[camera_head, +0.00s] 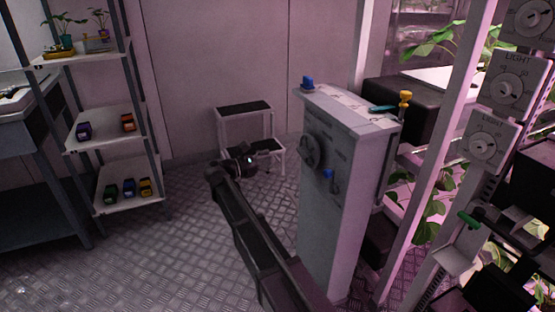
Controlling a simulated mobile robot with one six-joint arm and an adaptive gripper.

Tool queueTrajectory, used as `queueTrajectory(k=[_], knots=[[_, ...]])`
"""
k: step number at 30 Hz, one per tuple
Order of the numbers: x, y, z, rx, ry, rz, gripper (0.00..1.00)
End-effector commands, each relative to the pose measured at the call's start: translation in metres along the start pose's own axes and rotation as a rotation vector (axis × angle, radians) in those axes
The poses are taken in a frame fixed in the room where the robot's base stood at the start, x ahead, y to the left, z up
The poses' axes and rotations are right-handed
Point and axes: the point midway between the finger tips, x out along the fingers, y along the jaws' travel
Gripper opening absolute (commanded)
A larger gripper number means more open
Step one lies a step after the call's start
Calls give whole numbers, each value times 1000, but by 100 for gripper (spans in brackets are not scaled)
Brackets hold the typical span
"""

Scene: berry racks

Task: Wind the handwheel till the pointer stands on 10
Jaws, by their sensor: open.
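The handwheel (309,152) is a dark round wheel on the side of a tall grey cabinet (340,215), right of the picture's middle. A scale and pointer for it cannot be made out at this size. My gripper (274,157) is at the end of my dark arm, to the left of the handwheel and apart from it in the picture. It points toward the cabinet and its jaws are open, with nothing seen between them. My wrist stands in front of a step stool.
A blue-handled lever (328,175) sits below and right of the wheel. The step stool (245,111) is behind. Shelves (110,138) stand left; the floor between is clear.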

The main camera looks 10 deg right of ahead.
Motion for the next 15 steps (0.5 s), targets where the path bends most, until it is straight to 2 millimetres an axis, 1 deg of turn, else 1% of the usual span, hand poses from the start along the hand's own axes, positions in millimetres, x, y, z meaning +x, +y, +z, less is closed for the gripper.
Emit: queueTrajectory(k=[10, 15], knots=[[-1, 0, 0, 0, 0, 0, 100], [-1, 0, 0, 30, 0, 0, 100]])
